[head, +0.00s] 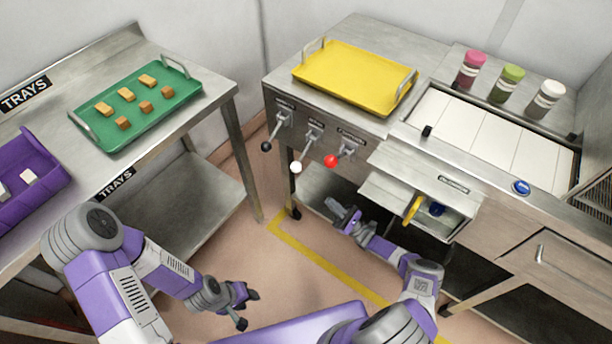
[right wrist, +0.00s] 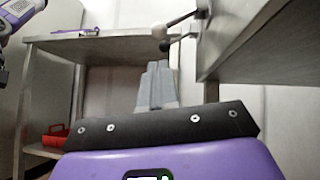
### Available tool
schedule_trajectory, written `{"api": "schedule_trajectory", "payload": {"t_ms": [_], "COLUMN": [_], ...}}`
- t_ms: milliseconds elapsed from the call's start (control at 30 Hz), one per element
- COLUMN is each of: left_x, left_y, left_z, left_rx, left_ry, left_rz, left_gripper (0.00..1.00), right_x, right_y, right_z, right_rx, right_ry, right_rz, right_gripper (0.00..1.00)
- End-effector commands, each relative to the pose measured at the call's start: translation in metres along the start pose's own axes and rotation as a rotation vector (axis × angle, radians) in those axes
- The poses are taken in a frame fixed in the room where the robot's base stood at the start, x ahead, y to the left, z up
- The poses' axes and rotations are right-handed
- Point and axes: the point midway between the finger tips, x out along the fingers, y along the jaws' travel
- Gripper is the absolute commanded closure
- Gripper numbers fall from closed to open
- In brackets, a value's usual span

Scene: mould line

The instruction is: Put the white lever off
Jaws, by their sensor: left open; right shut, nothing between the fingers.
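The white lever (head: 296,167) is the middle one of three on the front of the steel cabinet; its ball hangs down and out from its mount. It also shows in the right wrist view (right wrist: 160,31), above and beyond the fingers. The black lever (head: 266,146) is to its left and the red lever (head: 330,160) to its right. My right gripper (head: 337,208) is shut and empty, below and to the right of the white ball, apart from it. My left gripper (head: 248,308) is open and empty, low over the floor.
A yellow tray (head: 352,78) lies on the cabinet top. The left table (head: 200,105) holds a green tray (head: 182,103) and a purple bin (head: 52,190). Floor between is clear.

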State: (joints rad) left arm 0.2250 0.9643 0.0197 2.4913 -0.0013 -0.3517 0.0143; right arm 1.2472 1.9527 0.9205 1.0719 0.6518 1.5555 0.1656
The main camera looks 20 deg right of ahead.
Motion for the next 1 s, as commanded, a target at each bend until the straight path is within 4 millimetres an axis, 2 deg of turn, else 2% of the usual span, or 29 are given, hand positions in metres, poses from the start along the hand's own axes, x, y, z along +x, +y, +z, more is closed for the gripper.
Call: {"api": "schedule_trajectory", "payload": {"t_ms": [167, 400, 600, 800, 1000], "left_x": [-0.001, -0.004, -0.001, 0.001, 0.001], "left_y": [0.0, 0.001, 0.001, 0.0, 0.0], "left_z": [0.0, 0.0, 0.0, 0.0, 0.0], "left_rx": [0.0, 0.0, 0.0, 0.0, 0.0], "left_ry": [0.001, 0.001, 0.001, 0.001, 0.001], "left_rz": [0.0, 0.0, 0.0, 0.0, 0.0], "left_gripper": [0.57, 0.57, 0.57, 0.57, 0.57], "right_x": [0.027, 0.079, 0.114, 0.133, 0.137], "right_y": [0.0, 0.001, 0.001, 0.001, 0.0], "right_z": [0.001, 0.001, 0.0, 0.0, 0.0], "right_rx": [0.0, 0.002, 0.0, 0.0, 0.0], "right_ry": [-0.004, -0.005, -0.003, -0.001, 0.0], "right_rz": [0.003, 0.004, 0.003, 0.002, 0.001], "right_gripper": [1.0, 1.0, 1.0, 1.0, 1.0]}}
